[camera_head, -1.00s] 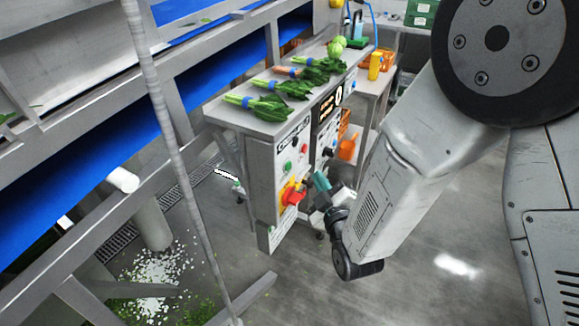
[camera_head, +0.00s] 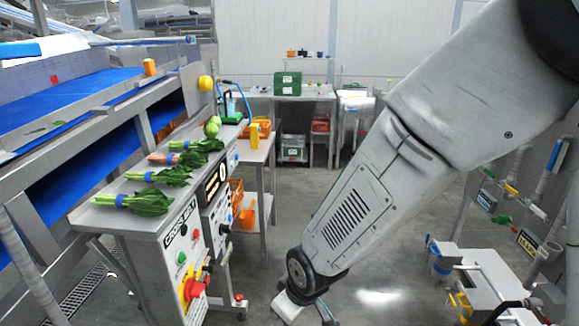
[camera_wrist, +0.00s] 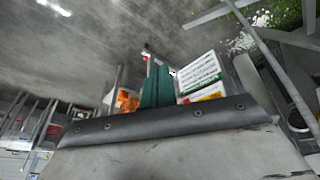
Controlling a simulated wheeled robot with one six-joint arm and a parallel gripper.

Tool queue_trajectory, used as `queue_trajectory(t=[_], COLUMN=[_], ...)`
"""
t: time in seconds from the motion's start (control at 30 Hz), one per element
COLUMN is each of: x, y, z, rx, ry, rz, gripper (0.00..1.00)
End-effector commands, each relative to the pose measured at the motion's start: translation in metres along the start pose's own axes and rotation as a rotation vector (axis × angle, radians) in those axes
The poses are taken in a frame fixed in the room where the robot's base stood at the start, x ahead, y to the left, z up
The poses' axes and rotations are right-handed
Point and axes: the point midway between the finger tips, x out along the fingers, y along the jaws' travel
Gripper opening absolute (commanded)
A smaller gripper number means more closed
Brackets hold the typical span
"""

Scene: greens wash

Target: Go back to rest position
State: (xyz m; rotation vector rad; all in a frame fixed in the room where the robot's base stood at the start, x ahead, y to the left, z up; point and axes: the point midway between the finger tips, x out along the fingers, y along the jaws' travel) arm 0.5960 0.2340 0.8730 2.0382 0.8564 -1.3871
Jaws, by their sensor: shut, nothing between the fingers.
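My gripper shows in the wrist view (camera_wrist: 157,86) as teal fingers held together, with nothing between them. In the head view my arm reaches down to the bottom edge, and its wrist ends on the floor side, right of the control cabinet (camera_head: 160,255); the fingertips are not visible there. A red and yellow rotary switch (camera_head: 193,288) is on the cabinet front, apart from my wrist. In the wrist view a white panel with green and red markings (camera_wrist: 200,72) lies beyond the fingers.
Bunches of greens (camera_head: 140,202) lie on the cabinet's top shelf (camera_head: 100,218). A blue conveyor (camera_head: 75,100) runs at left. Orange crates (camera_head: 236,195) stand behind the cabinet. A valve and pipe rack (camera_head: 500,205) is at right. Open grey floor (camera_head: 370,240) lies between.

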Motion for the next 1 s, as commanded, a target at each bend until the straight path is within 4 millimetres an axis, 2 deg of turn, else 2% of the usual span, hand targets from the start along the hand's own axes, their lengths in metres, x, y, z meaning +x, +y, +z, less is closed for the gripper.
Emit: queue_trajectory(t=[0.03, 0.23, 0.4, 0.6, 0.8, 1.0], x=[-0.026, -0.119, -0.194, -0.266, -0.303, -0.316], y=[0.012, 0.039, 0.048, 0.047, 0.054, 0.059], z=[0.014, 0.084, 0.141, 0.194, 0.215, 0.221], rx=[0.064, 0.305, 0.494, 0.68, 0.789, 0.842], ry=[-0.053, -0.279, -0.398, -0.424, -0.3, -0.244], rz=[-0.004, -0.02, -0.012, 0.023, 0.095, 0.132], gripper=[0.0, 0.0, 0.0, 0.0, 0.0, 0.0])
